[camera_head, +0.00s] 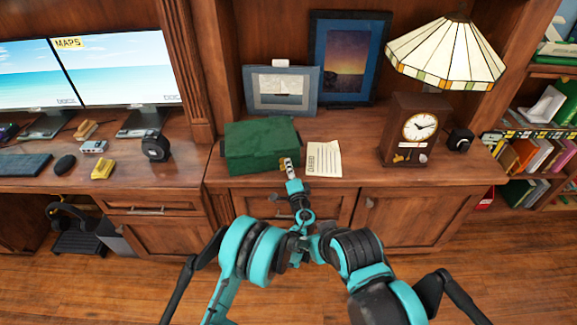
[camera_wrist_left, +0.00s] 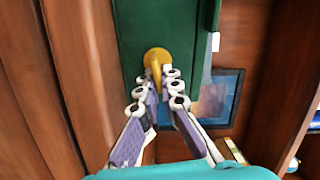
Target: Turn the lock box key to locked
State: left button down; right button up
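The lock box is a dark green box (camera_head: 261,146) on the wooden cabinet top; in the left wrist view its green side (camera_wrist_left: 132,35) fills the upper middle. A round gold lock with its key (camera_wrist_left: 157,58) is on that side. My left gripper (camera_head: 287,167) is at the box's front right edge. In the left wrist view its fingertips (camera_wrist_left: 161,80) are close together on both sides of the key's narrow gold part and look shut on it. The fingers hide part of the key, so its exact angle is hard to tell. I cannot make out my right gripper.
A paper note (camera_head: 324,159) lies right of the box. A wooden clock (camera_head: 412,130) and a stained-glass lamp (camera_head: 447,55) stand farther right. Picture frames (camera_head: 281,91) stand behind the box. A desk with monitors (camera_head: 118,68) is at left.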

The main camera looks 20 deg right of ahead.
pick_arm(q)
jog(key=shift+f+m, duration=0.2)
jog(key=shift+m, duration=0.9)
jog(key=c, duration=1.7)
grip_release()
